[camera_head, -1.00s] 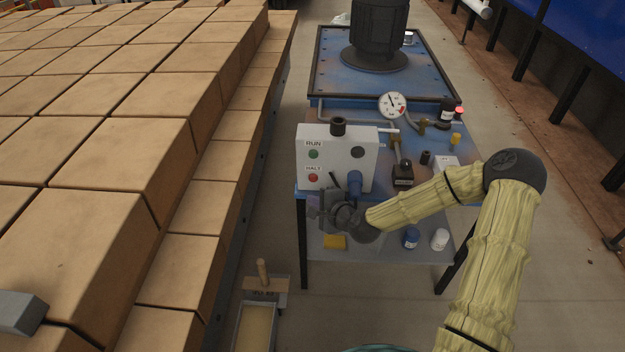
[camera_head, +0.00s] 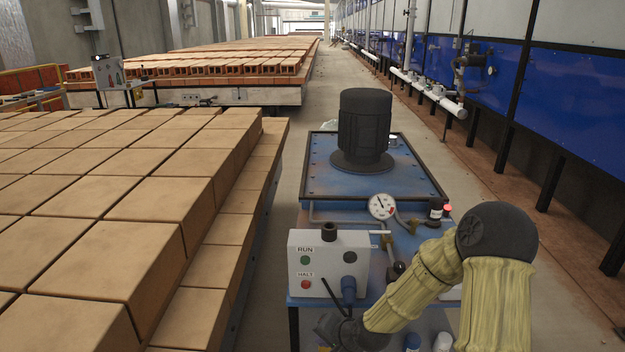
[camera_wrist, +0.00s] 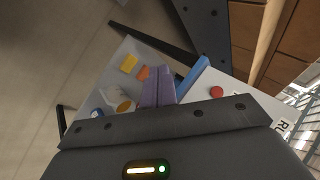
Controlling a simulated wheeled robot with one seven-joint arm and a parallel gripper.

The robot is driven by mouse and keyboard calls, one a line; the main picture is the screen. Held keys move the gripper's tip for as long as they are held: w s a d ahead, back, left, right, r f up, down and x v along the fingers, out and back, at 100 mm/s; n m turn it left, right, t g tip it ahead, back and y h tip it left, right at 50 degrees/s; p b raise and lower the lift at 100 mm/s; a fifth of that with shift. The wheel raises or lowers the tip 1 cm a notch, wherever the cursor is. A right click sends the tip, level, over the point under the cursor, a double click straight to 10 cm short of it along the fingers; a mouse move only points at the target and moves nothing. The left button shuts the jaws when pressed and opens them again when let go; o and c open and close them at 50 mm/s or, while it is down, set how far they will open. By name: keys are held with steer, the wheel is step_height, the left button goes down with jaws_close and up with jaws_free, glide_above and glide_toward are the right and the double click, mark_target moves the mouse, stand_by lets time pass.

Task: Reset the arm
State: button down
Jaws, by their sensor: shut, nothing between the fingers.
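My arm in its yellow ribbed sleeve comes in from the lower right of the head view, bends at a dark elbow and reaches left. My gripper (camera_head: 340,328) is low in that view, in front of the grey control box (camera_head: 328,262), and partly cut off by the bottom edge. In the wrist view my gripper's two purple-grey fingers (camera_wrist: 158,76) are pressed together with nothing between them. The box carries a green RUN button (camera_head: 305,260) and a red HALT button (camera_head: 305,285). The red button (camera_wrist: 216,92) also shows in the wrist view, right of the fingers.
The box stands on a blue machine table with a black motor (camera_head: 364,130) and a dial gauge (camera_head: 382,206). Blue wall panels (camera_head: 590,110) line the right. Small items lie below the fingers.

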steer(key=s+d+r+n+g+h, duration=0.3)
steer(key=s+d+r+n+h, duration=0.25)
steer(key=s+d+r, duration=0.9)
steer(key=w+a+p+v, duration=0.1)
steer(key=w+p+v, duration=0.2)
steer(key=p+v, duration=1.6)
steer(key=r+p, duration=0.1)
steer(key=p, duration=0.1)
steer(key=shift+a+r+n+p, duration=0.25)
steer(key=shift+r+n+p, duration=0.05)
steer(key=shift+n+p, duration=0.05)
stand_by(0.6)
